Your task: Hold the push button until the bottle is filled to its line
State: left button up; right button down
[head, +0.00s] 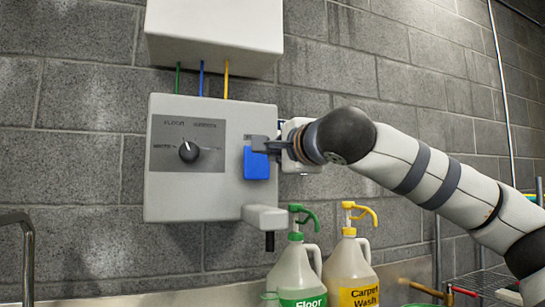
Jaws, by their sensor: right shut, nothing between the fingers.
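The blue push button (256,167) is on the right part of the front of a light grey dispenser box (205,208) on the wall. My right gripper (265,145) comes in from the right, shut and empty. Its dark fingertips overlap the button's top right edge in the picture. I cannot tell whether they press it. A spout block with a dark nozzle (269,241) sticks out under the box. No bottle with a fill line shows under the nozzle, as the view ends low down. My left gripper is not in view.
A dial knob (189,152) sits on the box's dark panel. A green-pump Floor jug (296,272) and a yellow-pump Carpet Wash jug (349,268) stand below my right arm. A metal pipe (27,250) is at lower left. A wire rack (480,282) is at lower right.

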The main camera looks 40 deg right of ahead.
jog(key=v, duration=0.4)
jog(key=shift+a+f, duration=0.1)
jog(key=shift+f, duration=0.05)
dwell(1.3)
